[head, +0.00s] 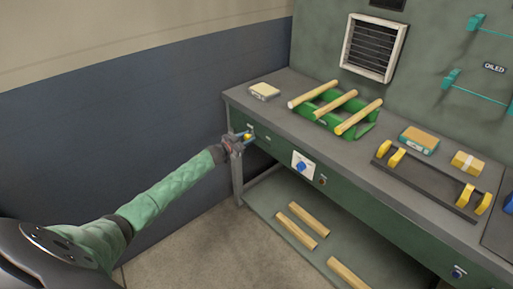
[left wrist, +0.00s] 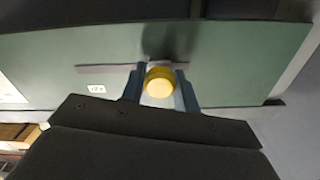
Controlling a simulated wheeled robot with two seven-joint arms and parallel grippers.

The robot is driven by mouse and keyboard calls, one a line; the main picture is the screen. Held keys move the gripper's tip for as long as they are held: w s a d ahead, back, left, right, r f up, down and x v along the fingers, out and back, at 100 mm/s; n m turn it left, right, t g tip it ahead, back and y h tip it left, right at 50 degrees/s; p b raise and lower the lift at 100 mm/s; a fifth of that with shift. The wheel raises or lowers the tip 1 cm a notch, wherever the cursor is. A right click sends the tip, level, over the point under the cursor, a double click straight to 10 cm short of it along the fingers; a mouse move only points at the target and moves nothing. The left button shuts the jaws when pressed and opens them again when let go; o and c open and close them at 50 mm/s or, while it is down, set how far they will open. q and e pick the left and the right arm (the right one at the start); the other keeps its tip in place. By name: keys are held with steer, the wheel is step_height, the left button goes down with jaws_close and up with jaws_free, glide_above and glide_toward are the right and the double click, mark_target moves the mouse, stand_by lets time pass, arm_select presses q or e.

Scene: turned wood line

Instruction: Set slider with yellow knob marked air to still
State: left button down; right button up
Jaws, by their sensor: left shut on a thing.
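The slider's yellow knob (head: 248,136) is on the green front panel of the bench, near its left end. In the left wrist view the knob (left wrist: 159,82) sits toward the right end of a thin grey slot (left wrist: 106,69). A small white label (left wrist: 97,88) is on the panel left of the knob; its text is too small to read surely. My left gripper (head: 243,138) reaches the panel from the left. Its two fingers (left wrist: 160,88) are shut on the knob, one on each side. My right gripper is in no view.
The bench top (head: 285,88) carries a green rack (head: 365,127) with wooden rods, a pale block (head: 264,91) and a black tray (head: 425,182). A blue knob (head: 301,167) is further right on the panel. Loose rods (head: 302,225) lie on the lower shelf. Floor before the bench is clear.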

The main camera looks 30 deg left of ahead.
arm_select(q)
steer(key=shift+w+a+r, duration=0.1)
steer(key=shift+w+a, duration=0.15)
steer(key=shift+a, duration=0.35)
steer(key=shift+w+a+r, duration=0.1)
steer(key=shift+w+a, duration=0.1)
steer(key=shift+a, duration=0.4)
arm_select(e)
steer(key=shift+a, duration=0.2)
arm_select(q)
steer(key=c, duration=1.3)
jaws_free()
steer(key=shift+o, duration=1.2)
steer(key=shift+a+f, duration=0.1)
steer(key=shift+f, duration=0.1)
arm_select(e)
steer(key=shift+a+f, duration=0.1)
arm_select(q)
steer(key=b+v, duration=0.1)
steer(key=v, duration=0.6)
steer(key=shift+s+b, duration=0.35)
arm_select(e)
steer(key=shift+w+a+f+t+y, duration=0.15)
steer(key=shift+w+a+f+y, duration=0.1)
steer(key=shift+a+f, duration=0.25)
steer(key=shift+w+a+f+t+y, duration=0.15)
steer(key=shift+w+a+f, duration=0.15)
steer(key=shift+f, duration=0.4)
